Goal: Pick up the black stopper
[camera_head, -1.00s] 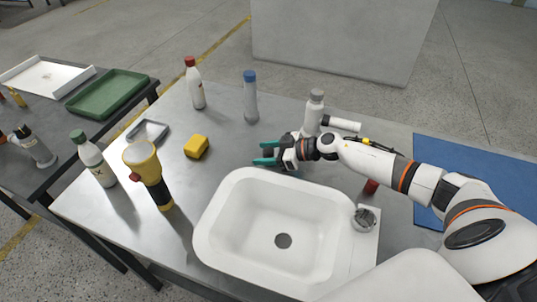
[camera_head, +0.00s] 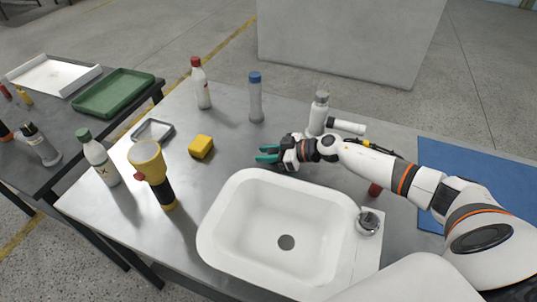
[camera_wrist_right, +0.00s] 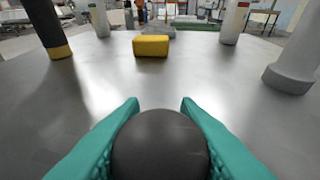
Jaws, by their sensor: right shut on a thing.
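The black stopper (camera_wrist_right: 160,146) is a dark round piece low in the right wrist view. It sits between the two teal fingers of my right gripper (camera_wrist_right: 160,115), which are shut on it. In the head view my right gripper (camera_head: 267,153) is low over the metal table, just behind the sink's back edge. The stopper is mostly hidden by the fingers there. I cannot tell whether it touches the table. My left gripper is not in view.
The white sink (camera_head: 215,225) lies in front of the gripper. A yellow block (camera_head: 201,147), a yellow-black flashlight (camera_head: 152,175) and several bottles stand around. The table is clear between block and gripper.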

